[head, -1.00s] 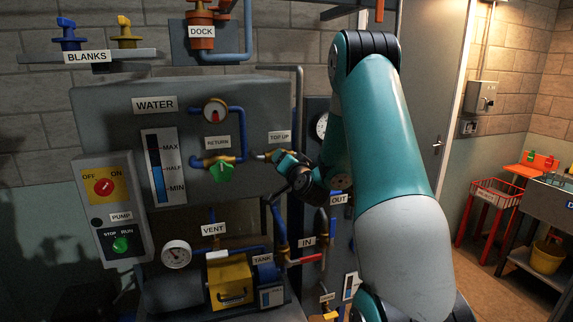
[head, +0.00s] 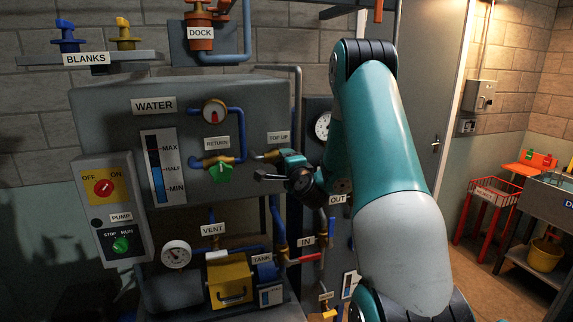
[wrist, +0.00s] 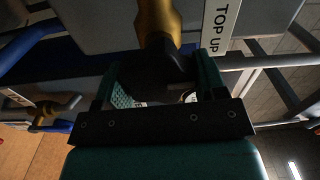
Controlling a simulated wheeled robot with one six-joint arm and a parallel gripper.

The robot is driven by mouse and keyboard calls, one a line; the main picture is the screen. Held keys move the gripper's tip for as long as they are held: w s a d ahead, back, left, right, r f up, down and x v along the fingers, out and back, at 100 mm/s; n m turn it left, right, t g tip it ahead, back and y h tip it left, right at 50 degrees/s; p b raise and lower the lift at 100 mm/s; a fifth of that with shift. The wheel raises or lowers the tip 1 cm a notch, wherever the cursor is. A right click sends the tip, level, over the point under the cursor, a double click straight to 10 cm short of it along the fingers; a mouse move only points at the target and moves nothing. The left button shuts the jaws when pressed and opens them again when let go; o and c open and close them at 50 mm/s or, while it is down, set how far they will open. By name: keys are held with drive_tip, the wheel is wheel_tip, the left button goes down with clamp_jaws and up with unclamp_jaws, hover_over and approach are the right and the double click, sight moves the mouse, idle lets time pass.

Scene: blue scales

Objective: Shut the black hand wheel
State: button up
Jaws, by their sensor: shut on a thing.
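The black hand wheel (wrist: 165,64) shows in the wrist view as a dark piece at the end of a brass valve body (wrist: 157,20), beside the TOP UP label (wrist: 221,30). My gripper (wrist: 157,78) has one finger on each side of the wheel and is shut on it. In the head view my gripper (head: 280,156) is at the brass valve under the TOP UP sign (head: 279,137), and the wheel is hidden behind it. How far the wheel is turned cannot be told.
Close left are the green RETURN handle (head: 221,173) and a blue pipe (head: 240,133). Below stand the yellow box (head: 230,280) and the red-handled IN valve (head: 305,258). The WATER gauge (head: 162,168) and pump panel (head: 112,205) are further left.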

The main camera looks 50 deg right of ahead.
drive_tip(key=shift+s+m, duration=0.1)
drive_tip(key=shift+m, duration=0.4)
drive_tip(key=o, duration=0.9)
drive_tip(key=shift+d, duration=0.1)
drive_tip(key=shift+f, duration=0.1)
drive_tip(key=shift+s+a+f+b, duration=0.1)
drive_tip(key=shift+s+a+b, duration=0.2)
drive_tip(key=shift+b, duration=0.3)
drive_tip(key=shift+b+v, duration=8.3)
drive_tip(key=shift+b, duration=1.15)
